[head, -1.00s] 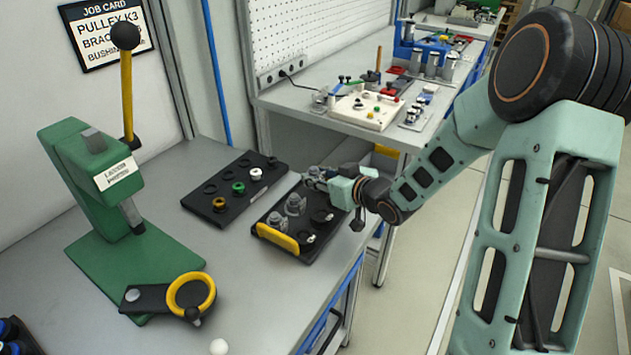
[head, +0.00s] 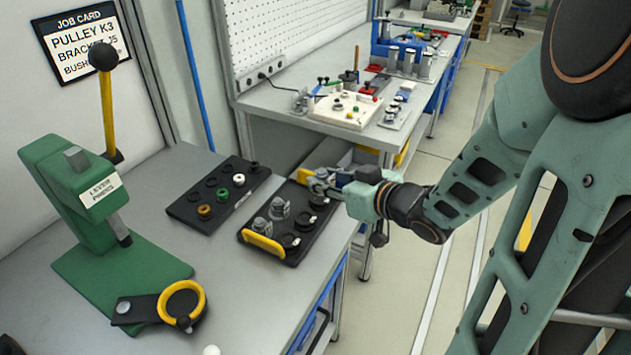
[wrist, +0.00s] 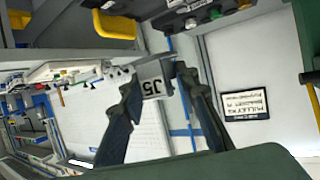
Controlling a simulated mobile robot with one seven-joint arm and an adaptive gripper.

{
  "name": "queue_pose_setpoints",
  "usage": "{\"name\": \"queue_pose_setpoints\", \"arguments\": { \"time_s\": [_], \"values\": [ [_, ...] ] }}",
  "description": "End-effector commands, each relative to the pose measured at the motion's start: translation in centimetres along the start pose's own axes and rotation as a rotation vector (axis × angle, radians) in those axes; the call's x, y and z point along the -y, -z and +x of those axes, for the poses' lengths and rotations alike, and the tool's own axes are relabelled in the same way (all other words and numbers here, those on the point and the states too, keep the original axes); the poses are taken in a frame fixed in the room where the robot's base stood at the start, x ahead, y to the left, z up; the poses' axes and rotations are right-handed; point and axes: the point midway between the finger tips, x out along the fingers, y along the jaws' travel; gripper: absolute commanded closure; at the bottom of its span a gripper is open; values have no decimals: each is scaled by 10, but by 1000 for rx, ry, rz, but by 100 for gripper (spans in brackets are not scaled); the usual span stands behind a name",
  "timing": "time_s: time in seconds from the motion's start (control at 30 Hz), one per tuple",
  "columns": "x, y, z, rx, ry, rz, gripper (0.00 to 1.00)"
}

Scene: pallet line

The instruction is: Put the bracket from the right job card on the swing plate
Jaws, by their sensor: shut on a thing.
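My gripper (head: 333,184) is shut on a grey metal bracket (head: 317,182) over the far right end of a black tray (head: 262,258) with a yellow handle. In the wrist view the bracket (wrist: 152,88), marked J5, is between the two dark fingers, with the picture upside down. The swing plate (head: 142,308) is a black arm with a yellow ring at the foot of the green lever press (head: 90,195). The job card (head: 85,45) on the wall reads Pulley K3, Bracket J5 and a partly hidden Bushing line.
A second black tray (head: 190,217) with brown, green and white bushings lies left of the gripper. The lever's yellow handle (head: 107,110) stands up beside the card. Bare bench lies between the trays and the press. Another bench (head: 275,103) is behind.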

Motion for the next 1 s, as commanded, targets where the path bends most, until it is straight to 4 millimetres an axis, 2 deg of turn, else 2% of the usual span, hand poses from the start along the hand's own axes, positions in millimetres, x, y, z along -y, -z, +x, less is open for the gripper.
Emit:
{"name": "queue_pose_setpoints", "arguments": {
  "time_s": [0.3,0.5,0.7,1.0],
  "values": [
    [-54,33,19,-5,-201,81,100],
    [-78,44,26,-4,-313,130,100],
    [-92,51,31,-3,-402,166,100],
    [-102,56,35,-3,-493,204,100]
  ]
}}
